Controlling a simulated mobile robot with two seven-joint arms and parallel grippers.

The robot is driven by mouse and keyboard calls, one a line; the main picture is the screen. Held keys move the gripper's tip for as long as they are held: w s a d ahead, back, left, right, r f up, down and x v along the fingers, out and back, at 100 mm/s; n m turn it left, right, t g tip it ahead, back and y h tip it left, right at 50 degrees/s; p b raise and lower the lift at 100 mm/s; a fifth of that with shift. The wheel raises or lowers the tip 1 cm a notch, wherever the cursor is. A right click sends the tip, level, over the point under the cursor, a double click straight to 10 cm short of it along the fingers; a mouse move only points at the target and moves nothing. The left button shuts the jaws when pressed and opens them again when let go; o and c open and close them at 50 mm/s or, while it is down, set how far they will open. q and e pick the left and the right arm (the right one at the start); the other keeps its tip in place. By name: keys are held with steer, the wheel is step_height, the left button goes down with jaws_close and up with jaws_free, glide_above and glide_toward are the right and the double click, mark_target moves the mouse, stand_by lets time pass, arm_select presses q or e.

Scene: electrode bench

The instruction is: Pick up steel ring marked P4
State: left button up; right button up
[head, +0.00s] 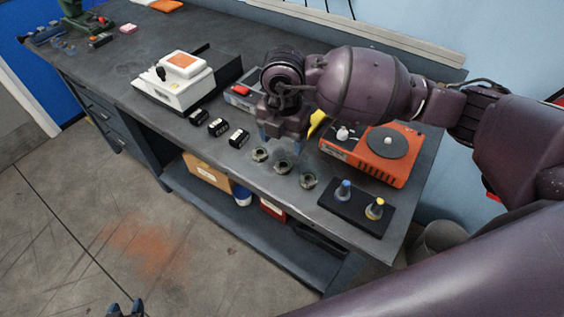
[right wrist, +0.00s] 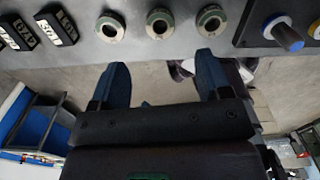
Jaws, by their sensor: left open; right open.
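Three small steel rings with greenish rims lie in a row near the bench's front edge: the left ring (head: 260,154), the middle ring (head: 283,166) and the right ring (head: 308,180). No P4 mark is legible on any of them. The right wrist view shows the left ring (right wrist: 110,28), middle ring (right wrist: 160,22) and right ring (right wrist: 211,20). My right gripper (head: 275,138) is open and empty over the bench near the rings. In its wrist view, the middle ring lines up with the gap between its fingers (right wrist: 160,70). My left gripper (head: 126,309) is open at the bottom edge, away from the bench.
Several black labelled blocks (head: 218,127) stand left of the rings. A black holder (head: 346,213) with blue-topped and yellow-topped pieces stands to the right. Behind are an orange device (head: 395,177) and a white instrument (head: 190,95). The bench's front edge is close to the rings.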

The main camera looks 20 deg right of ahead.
mark_target(284, 168)
steer(key=f, duration=0.8)
steer(key=shift+w+d+f+b, duration=0.2)
steer(key=shift+f+b, duration=0.1)
steer(key=shift+f, duration=0.05)
steer(key=shift+r, duration=0.1)
steer(key=c, duration=1.1)
